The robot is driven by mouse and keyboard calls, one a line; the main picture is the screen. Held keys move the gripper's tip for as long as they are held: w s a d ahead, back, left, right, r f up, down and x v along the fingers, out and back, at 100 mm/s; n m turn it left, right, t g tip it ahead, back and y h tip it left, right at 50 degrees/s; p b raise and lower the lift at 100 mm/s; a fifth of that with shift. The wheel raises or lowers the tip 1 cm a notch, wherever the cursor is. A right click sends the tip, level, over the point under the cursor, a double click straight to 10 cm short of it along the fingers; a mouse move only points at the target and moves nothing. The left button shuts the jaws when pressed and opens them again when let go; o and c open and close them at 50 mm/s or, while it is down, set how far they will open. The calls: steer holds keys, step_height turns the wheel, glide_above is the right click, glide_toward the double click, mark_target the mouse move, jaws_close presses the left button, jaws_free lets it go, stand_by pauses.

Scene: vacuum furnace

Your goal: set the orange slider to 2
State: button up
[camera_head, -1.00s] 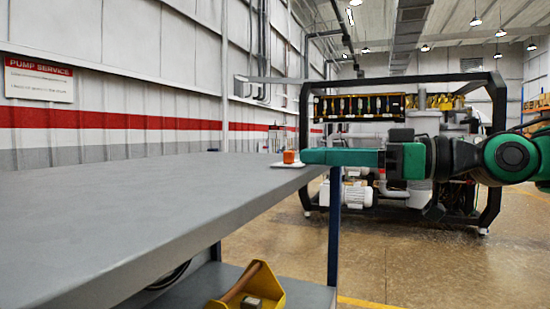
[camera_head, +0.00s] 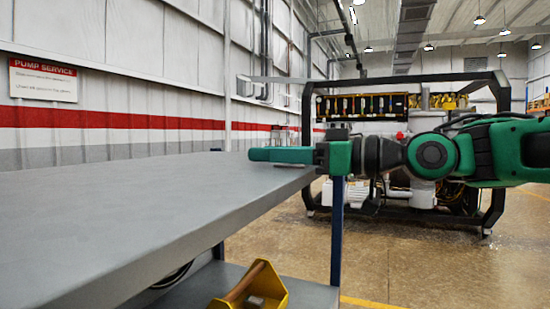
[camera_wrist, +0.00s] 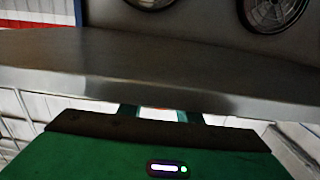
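In the head view the orange slider is hidden behind my green gripper (camera_head: 265,155). A pale strip of its white base (camera_head: 290,165) shows just under the gripper, at the far right end of the grey table (camera_head: 150,205). My gripper lies level over that end, pointing left. In the wrist view its two fingers (camera_wrist: 160,114) stand apart, with a pale patch and a thin reddish trace between them. A grey metal edge covers most of the fingers there. I cannot see contact with the slider or its setting.
A black-framed pump machine (camera_head: 500,115) is behind my arm. A red-striped wall with a Pump Service sign (camera_head: 43,80) is at left. The tabletop's near and middle parts are clear.

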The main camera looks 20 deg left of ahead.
jaws_close()
steer(key=shift+w+d, duration=0.1)
steer(key=shift+w, duration=1.2)
jaws_free()
steer(key=d, duration=1)
steer(key=shift+s+d, duration=0.4)
steer(key=shift+f, duration=0.1)
